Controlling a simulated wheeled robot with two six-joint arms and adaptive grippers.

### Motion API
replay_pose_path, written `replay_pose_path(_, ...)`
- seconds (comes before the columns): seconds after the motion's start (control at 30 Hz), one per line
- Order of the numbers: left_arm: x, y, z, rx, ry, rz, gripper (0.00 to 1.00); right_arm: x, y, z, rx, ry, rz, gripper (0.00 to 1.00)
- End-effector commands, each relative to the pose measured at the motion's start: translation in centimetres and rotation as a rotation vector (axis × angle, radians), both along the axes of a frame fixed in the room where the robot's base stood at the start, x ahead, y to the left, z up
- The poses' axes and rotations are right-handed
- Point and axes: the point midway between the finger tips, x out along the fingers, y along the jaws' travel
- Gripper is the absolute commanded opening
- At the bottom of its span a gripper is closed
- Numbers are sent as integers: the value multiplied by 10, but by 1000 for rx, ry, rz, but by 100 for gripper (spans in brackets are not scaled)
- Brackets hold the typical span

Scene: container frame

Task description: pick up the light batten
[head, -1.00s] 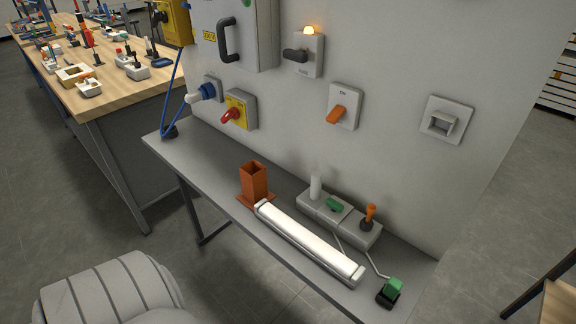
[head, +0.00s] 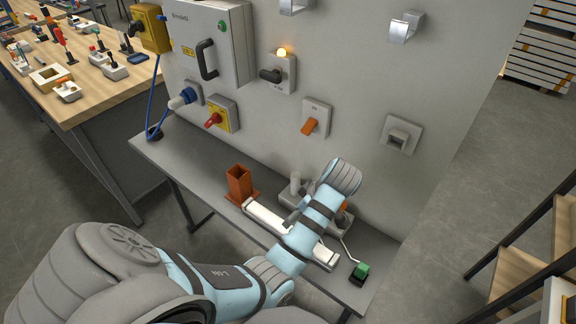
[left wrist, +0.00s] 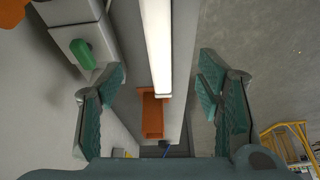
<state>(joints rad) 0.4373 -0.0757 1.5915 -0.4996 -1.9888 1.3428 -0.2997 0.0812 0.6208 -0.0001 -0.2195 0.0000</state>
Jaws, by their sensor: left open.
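The light batten (head: 262,217) is a long white bar with pale end caps, lying along the grey shelf. My left forearm hides its middle in the head view, and its near end shows to the right of the arm. In the left wrist view the batten (left wrist: 158,45) runs down from the top edge, ending between the finger lines. My left gripper (head: 296,213) is over the batten, partly hidden by my wrist. In the left wrist view the left gripper (left wrist: 163,100) is open, with teal fingers on either side and apart from the batten. My right gripper is out of view.
A grey switch box (left wrist: 82,42) with a green knob lies close beside the batten. A green-topped plug (head: 360,271) sits near the shelf's right end. The panel wall with switches rises behind.

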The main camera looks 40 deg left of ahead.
Motion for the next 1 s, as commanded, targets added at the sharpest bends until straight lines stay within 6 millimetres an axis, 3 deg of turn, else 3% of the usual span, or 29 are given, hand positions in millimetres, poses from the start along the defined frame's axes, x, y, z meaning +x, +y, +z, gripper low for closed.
replay_pose_path(0.07,6,1,1,7,-11,57,60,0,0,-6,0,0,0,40)
replay_pose_path(0.17,5,10,-21,13,-11,71,60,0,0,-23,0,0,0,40)
replay_pose_path(0.33,4,27,-60,11,-8,67,60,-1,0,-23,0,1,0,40)
replay_pose_path(0.57,5,39,-90,11,-11,65,60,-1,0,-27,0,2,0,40)
replay_pose_path(0.7,4,49,-117,10,-11,64,60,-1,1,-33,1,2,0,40)
replay_pose_path(1.0,4,53,-125,7,-13,64,57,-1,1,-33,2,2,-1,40)
